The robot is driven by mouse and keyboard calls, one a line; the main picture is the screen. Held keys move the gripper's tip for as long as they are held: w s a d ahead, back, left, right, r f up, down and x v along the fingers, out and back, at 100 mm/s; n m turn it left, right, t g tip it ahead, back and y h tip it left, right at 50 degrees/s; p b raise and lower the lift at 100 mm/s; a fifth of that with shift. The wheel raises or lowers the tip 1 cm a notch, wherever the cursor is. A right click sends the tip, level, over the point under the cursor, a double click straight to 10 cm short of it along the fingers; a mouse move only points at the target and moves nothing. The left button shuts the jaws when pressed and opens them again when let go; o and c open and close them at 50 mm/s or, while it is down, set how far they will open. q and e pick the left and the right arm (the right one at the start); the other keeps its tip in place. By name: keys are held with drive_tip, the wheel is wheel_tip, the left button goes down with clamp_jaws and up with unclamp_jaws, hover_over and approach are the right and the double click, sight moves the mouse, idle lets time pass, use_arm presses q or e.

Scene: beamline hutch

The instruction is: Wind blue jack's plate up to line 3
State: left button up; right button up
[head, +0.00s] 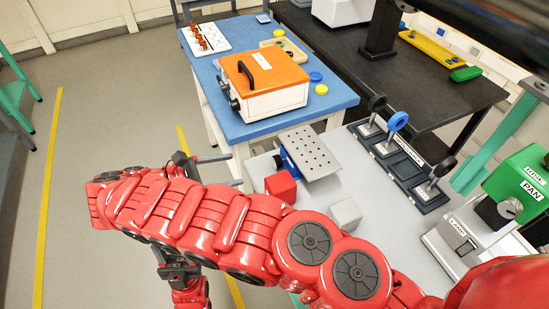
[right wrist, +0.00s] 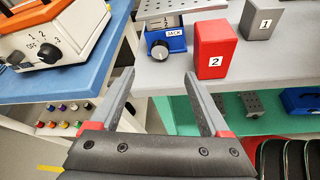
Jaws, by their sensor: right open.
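The blue jack (head: 289,160) stands on the grey bench, with its perforated grey plate (head: 320,157) on top. In the right wrist view the jack's blue body (right wrist: 178,45) has a JACK label and a dark round knob (right wrist: 159,53) on its front. The plate (right wrist: 165,9) is cut off at the top edge there, and I cannot read any height lines. My right gripper (right wrist: 160,74) is open and empty, its fingers pointing toward the knob from in front, apart from it. In the head view it (head: 232,170) is left of the jack.
A red block marked 2 (right wrist: 214,50) stands right of the jack, close to it. A grey block marked 1 (right wrist: 262,18) is farther right. An orange-lidded box (head: 265,85) sits on the blue table (head: 335,97). Levers (head: 405,160) and a green PAN unit (head: 520,190) are at right.

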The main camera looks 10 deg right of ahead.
sight(274, 162)
drive_tip(key=p+x, duration=0.2)
drive_tip(key=x, duration=1.2)
drive_tip(key=shift+d+p, duration=0.25)
drive_tip(key=shift+p, duration=0.15)
drive_tip(key=shift+w, duration=0.1)
